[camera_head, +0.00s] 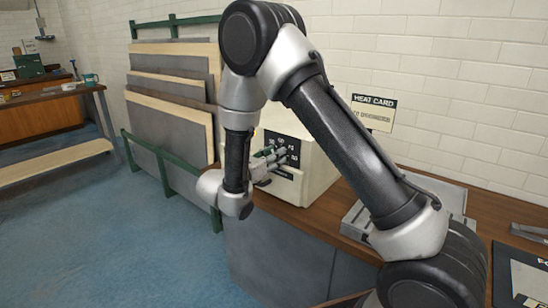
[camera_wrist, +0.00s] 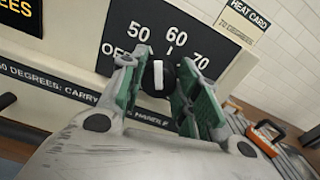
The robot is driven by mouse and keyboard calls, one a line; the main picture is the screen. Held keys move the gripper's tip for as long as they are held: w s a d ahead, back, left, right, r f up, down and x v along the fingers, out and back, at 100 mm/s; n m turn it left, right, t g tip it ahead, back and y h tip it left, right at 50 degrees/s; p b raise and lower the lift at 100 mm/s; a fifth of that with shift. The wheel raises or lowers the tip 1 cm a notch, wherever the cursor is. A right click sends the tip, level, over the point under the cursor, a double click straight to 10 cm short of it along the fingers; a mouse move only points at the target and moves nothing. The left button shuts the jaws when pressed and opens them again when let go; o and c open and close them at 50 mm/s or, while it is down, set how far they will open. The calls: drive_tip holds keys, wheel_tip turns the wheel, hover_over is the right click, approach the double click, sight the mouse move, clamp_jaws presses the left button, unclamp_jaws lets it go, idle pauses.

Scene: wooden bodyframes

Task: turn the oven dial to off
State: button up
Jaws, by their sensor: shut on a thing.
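The oven (camera_head: 318,170) is a cream box on a wooden bench, with a black dial panel on its front. In the wrist view the panel (camera_wrist: 205,30) reads 50, 60 and 70, with a partly hidden "OF" label at the left. The black dial (camera_wrist: 159,84) has a white stripe, which stands roughly upright, below the 50 and 60 labels; its exact setting is hard to tell. My gripper (camera_wrist: 158,66) has its green-padded fingers on either side of the dial, shut on it. In the head view my gripper (camera_head: 274,160) is at the oven front and hides the dial.
A heat card (camera_head: 373,112) hangs on the white brick wall behind the oven. A grey tray (camera_head: 358,220) lies on the bench right of the oven. Boards (camera_head: 170,120) stand in a green rack at the left. Blue floor (camera_head: 110,225) is open in front.

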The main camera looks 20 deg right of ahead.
drive_tip(key=shift+n, duration=1.5)
drive_tip(key=o, duration=1)
